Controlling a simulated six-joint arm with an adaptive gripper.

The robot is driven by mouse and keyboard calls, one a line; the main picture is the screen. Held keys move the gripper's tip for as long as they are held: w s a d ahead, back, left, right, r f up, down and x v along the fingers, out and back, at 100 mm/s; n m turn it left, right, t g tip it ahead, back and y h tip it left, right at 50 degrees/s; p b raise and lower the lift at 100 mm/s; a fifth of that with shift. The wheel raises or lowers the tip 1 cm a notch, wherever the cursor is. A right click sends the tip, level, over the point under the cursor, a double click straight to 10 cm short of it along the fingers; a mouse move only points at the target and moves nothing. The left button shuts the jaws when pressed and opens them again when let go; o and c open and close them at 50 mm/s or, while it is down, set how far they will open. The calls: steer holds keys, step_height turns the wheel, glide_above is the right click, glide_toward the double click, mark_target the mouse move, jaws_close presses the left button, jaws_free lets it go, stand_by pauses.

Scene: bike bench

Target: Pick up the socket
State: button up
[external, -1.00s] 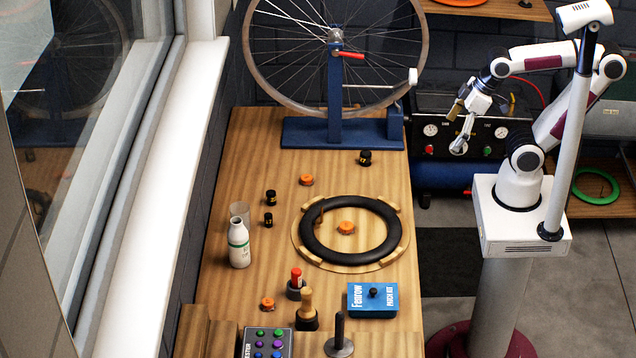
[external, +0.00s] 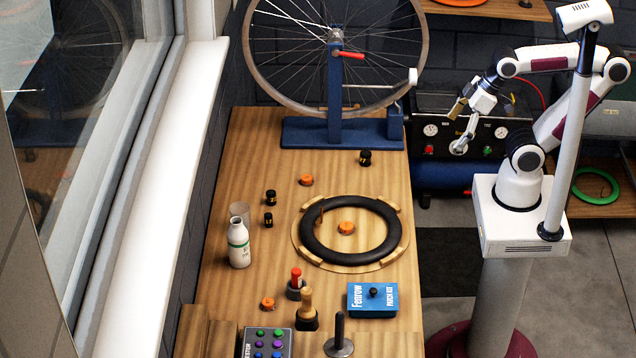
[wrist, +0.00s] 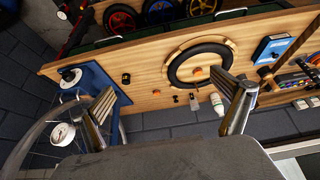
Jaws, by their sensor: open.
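Three small black sockets with gold bands stand on the wooden bench. One socket (external: 365,157) is near the wheel stand, and it also shows in the wrist view (wrist: 126,78). A second socket (external: 270,196) and a third socket (external: 268,219) stand close together near the window side. I cannot tell which one the task means. My gripper (external: 461,126) is open and empty, off the bench's right side near the compressor, well apart from all sockets. In the wrist view my gripper's fingers (wrist: 168,98) are spread wide, with the bench beyond them.
A black tyre ring (external: 312,239) lies on a round wooden board mid-bench. The blue wheel stand (external: 300,133) holds a wheel at the far end. A white bottle (external: 239,243), a clear cup and orange caps (external: 306,180) stand nearby. A blue box (external: 372,302) and tools are at the near end.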

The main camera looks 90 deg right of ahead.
steer(key=c, duration=1.6)
